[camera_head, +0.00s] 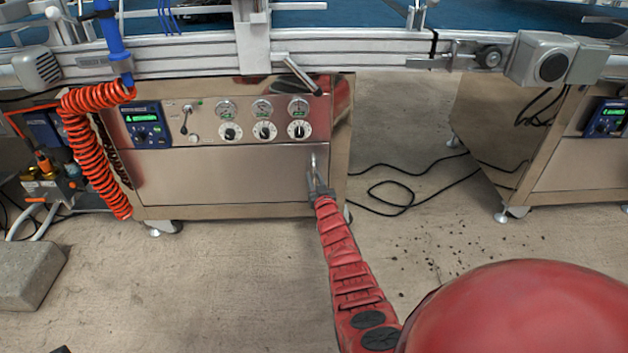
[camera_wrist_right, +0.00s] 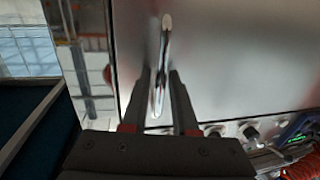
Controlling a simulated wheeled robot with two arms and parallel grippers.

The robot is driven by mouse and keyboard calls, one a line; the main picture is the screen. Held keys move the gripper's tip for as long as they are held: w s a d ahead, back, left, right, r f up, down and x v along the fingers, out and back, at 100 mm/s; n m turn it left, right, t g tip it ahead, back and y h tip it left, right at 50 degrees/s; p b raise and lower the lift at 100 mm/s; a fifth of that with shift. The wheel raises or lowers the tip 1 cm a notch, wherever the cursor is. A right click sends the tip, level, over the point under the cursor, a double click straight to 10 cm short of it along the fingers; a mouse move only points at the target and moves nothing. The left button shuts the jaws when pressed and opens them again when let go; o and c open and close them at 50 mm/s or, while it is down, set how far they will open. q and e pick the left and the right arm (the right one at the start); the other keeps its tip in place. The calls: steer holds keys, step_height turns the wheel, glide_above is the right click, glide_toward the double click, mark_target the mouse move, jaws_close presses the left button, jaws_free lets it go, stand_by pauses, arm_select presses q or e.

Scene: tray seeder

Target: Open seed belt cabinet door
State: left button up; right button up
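The seed belt cabinet door (camera_head: 220,172) is the plain metal panel below the gauges, and it looks shut and flush with the cabinet front. Its upright metal handle (camera_head: 314,162) is near the panel's right edge. My right gripper (camera_head: 319,187) is at the handle. In the right wrist view, the handle (camera_wrist_right: 165,45) lies between the two fingers of my right gripper (camera_wrist_right: 160,78). The fingers are apart, with a narrow gap showing beside the handle. My left gripper is not in view.
The control panel with gauges and knobs (camera_head: 264,132) is above the door. An orange coiled hose (camera_head: 92,150) hangs at the cabinet's left. A conveyor rail (camera_head: 200,55) runs above. Black cables (camera_head: 400,200) lie on the floor at right.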

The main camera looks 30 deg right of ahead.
steer(key=shift+c, duration=0.2)
jaws_close()
stand_by(1.3)
